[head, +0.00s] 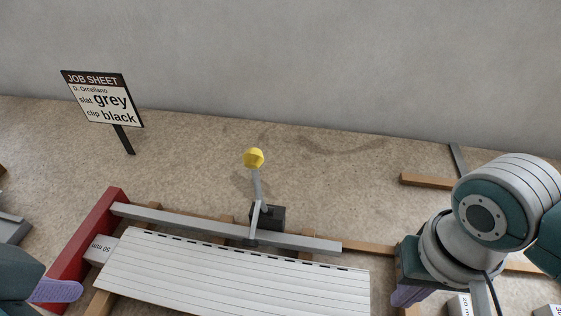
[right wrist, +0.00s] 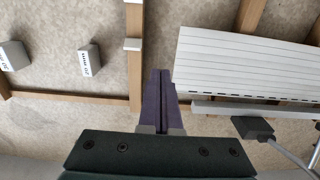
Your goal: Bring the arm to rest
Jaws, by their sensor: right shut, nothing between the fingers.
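My right gripper (head: 408,295) has purple fingers and hangs just off the right end of the white slatted shutter panel (head: 235,275). In the right wrist view its fingers (right wrist: 160,88) are together with nothing between them, beside the panel's edge (right wrist: 245,62). The right arm bends in from the right side of the head view. My left gripper (head: 55,290) shows only as a purple finger at the lower left, near the red stop; most of it is cut off, so its opening is unclear.
A grey metal bar (head: 225,225) runs behind the panel, with a black clamp block (head: 268,217) and yellow-knobbed lever (head: 254,158). A red stop (head: 92,245) and white block (head: 100,250) stand left. A job sheet sign (head: 103,98) reads grey slat, black clip. Small labelled blocks (right wrist: 88,60) lie right.

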